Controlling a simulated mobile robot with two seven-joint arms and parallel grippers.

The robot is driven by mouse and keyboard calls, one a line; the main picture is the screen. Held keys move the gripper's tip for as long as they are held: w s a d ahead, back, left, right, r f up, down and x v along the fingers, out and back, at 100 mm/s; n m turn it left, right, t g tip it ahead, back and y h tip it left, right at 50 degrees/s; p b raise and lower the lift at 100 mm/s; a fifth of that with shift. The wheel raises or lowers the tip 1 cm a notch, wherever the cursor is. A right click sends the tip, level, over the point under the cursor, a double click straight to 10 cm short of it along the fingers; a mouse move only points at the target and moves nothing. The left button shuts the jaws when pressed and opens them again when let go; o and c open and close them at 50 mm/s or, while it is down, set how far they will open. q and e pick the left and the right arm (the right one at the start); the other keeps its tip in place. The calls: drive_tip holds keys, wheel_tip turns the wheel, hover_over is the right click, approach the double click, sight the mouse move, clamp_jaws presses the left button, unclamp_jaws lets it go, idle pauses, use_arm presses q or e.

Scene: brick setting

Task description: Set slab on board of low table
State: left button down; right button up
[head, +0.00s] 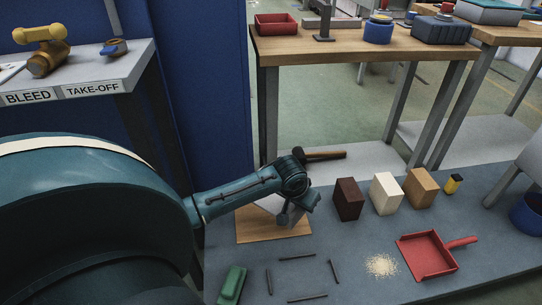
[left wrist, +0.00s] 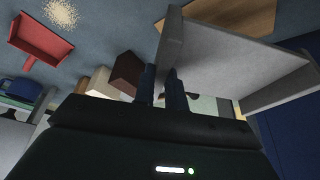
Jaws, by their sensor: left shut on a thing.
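My left gripper (left wrist: 165,85) is shut on a pale grey slab (left wrist: 225,58), which fills the upper right of the left wrist view. In the head view the gripper (head: 291,212) hides much of the slab (head: 270,203), and only a pale part shows beside it. The slab is over or at the back of the wooden board (head: 262,231) on the low table (head: 385,228). The board also shows beyond the slab in the left wrist view (left wrist: 245,14). I cannot tell whether slab and board touch. My right gripper is not in view.
Right of the gripper stand a dark brown block (head: 348,199), a cream block (head: 385,193) and a tan block (head: 420,187). A hammer (head: 322,154) lies behind. In front are dark strips (head: 297,257), a green block (head: 232,284), crumbs (head: 381,265) and a red dustpan (head: 428,256).

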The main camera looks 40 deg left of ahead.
use_arm(q)
drive_tip(key=s+a+f, duration=0.1)
drive_tip(key=a+f, duration=0.3)
drive_tip(key=f, duration=0.2)
drive_tip(key=b, duration=0.6)
approach(284, 229)
drive_tip(key=shift+w+d+f, duration=0.15)
drive_tip(key=shift+d+f, duration=0.85)
drive_tip(key=shift+d, duration=0.25)
drive_tip(key=shift+f, duration=0.4)
drive_tip(key=shift+r, duration=0.1)
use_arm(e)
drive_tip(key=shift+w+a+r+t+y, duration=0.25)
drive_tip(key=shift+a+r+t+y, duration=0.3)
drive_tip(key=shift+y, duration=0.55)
